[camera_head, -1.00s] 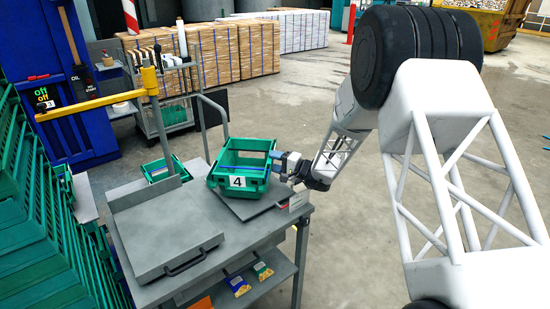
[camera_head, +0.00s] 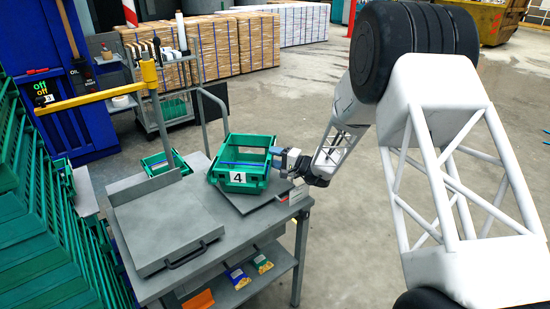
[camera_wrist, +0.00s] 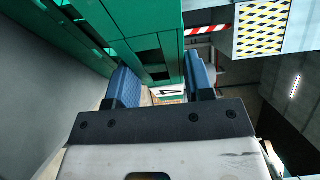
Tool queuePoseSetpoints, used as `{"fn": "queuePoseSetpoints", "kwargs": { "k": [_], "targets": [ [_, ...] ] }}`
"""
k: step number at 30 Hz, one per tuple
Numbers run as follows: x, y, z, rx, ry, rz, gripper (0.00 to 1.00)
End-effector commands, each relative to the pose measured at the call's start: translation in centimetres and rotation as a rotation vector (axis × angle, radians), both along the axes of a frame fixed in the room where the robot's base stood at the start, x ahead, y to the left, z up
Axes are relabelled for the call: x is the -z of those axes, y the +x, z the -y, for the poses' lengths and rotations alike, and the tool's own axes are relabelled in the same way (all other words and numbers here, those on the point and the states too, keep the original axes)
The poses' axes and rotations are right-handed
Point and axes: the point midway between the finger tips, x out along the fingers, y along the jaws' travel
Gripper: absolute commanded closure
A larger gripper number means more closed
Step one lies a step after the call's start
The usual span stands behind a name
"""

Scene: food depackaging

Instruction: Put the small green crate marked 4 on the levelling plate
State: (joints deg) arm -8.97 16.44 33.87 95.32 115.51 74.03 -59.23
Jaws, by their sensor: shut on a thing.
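The green crate marked 4 (camera_head: 236,179) is an open box with a white number label on its front. It is over the dark plate (camera_head: 262,200) on the right half of the grey workbench. I cannot tell whether its base touches that plate. A larger grey plate (camera_head: 165,236) with a handle and a raised back edge lies on the bench's left half. I cannot tell which plate is the levelling plate. My gripper (camera_head: 279,159) is shut on the crate's right side wall. In the wrist view, my blue fingers (camera_wrist: 161,84) straddle the green wall of the crate (camera_wrist: 151,22).
A post with a yellow arm (camera_head: 150,75) rises behind the left plate. Another small green crate (camera_head: 157,160) is behind the bench. Green racks (camera_head: 40,215) stand close on the left. Small packets (camera_head: 238,278) lie on the shelf below. Open floor is to the right.

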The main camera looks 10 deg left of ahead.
Motion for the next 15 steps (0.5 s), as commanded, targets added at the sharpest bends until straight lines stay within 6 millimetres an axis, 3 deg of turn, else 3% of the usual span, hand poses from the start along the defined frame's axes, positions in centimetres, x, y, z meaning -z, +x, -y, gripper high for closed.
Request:
{"fn": "queuePoseSetpoints", "kwargs": {
  "k": [15],
  "targets": [
    [0.62,0.03,0.00,0.000,0.001,0.001,0.90]
  ]
}}
